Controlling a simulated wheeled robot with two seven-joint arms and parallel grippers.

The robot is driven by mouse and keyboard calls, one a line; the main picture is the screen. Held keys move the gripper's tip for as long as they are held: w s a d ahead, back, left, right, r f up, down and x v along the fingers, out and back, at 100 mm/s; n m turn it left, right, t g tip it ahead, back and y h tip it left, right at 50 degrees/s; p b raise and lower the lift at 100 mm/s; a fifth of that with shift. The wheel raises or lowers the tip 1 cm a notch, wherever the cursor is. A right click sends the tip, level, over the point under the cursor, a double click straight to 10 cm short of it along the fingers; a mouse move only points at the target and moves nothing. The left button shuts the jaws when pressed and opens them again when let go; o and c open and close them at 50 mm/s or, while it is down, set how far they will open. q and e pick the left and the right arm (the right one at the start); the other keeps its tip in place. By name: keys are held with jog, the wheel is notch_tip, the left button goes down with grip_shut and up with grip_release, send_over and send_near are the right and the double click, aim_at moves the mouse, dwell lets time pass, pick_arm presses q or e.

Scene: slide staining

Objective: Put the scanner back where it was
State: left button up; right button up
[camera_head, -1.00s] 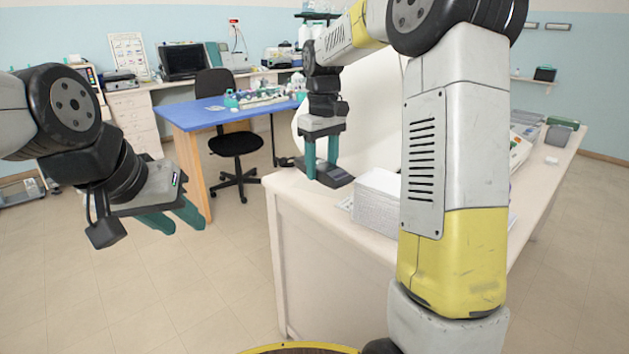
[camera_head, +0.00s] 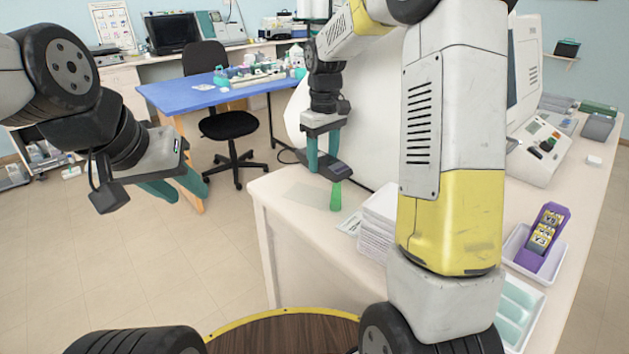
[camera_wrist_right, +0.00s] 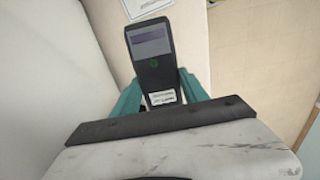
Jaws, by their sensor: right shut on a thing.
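The scanner (camera_head: 338,171) is a dark handheld device with a grey screen. It also shows in the right wrist view (camera_wrist_right: 151,50), pointing away from the gripper. My right gripper (camera_head: 322,156) is shut on the scanner and holds it over the left end of the white counter (camera_head: 290,235). A green tapered shape (camera_head: 336,197) shows just below the scanner; I cannot tell whether it touches it. My left gripper (camera_head: 175,188) is open and empty, over the floor left of the counter.
A stack of white sheets (camera_head: 378,222) and a small printed card (camera_head: 350,223) lie near the scanner. A pale flat patch (camera_head: 305,193) marks the counter. A purple rack (camera_head: 543,235) stands in a white tray at right. My right arm hides part of the counter.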

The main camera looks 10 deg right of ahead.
aim_at(322, 200)
notch_tip(322, 200, down, 10)
jog(key=shift+r, duration=0.25)
dwell(0.3)
jog(key=o, duration=1.6)
jog(key=shift+f, duration=0.1)
jog(key=shift+c, duration=0.2)
